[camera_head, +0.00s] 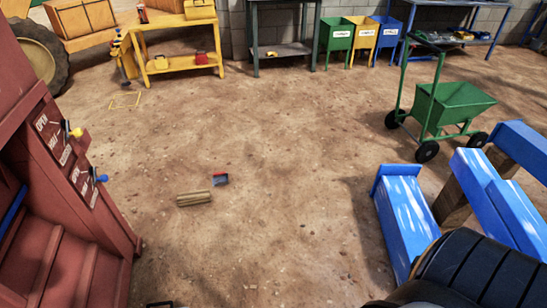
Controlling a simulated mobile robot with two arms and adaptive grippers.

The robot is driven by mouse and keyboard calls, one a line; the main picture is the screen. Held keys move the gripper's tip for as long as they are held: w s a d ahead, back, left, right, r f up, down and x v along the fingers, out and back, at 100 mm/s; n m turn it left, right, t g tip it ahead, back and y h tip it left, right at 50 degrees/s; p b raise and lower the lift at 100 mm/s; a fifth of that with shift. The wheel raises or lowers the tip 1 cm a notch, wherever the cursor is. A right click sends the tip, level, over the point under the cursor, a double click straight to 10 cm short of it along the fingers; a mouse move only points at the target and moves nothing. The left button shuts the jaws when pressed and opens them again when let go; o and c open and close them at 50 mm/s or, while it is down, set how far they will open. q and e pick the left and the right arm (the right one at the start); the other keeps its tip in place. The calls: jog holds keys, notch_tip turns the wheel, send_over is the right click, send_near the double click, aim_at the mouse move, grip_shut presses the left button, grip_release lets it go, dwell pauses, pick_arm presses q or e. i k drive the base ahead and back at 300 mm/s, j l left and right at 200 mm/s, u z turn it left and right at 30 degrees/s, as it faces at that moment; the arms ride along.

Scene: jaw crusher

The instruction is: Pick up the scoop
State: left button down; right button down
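I cannot make out my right gripper.
A red machine with levers (75,160) stands left. Blue beams (405,220) and a black ribbed belt (485,270) fill the lower right. A green cart (450,105) stands right. The middle floor is mostly clear.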

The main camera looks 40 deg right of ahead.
aim_at(220, 177)
jog(key=z, duration=0.7)
jog(key=i+l, duration=1.2)
jog(key=i, duration=0.2)
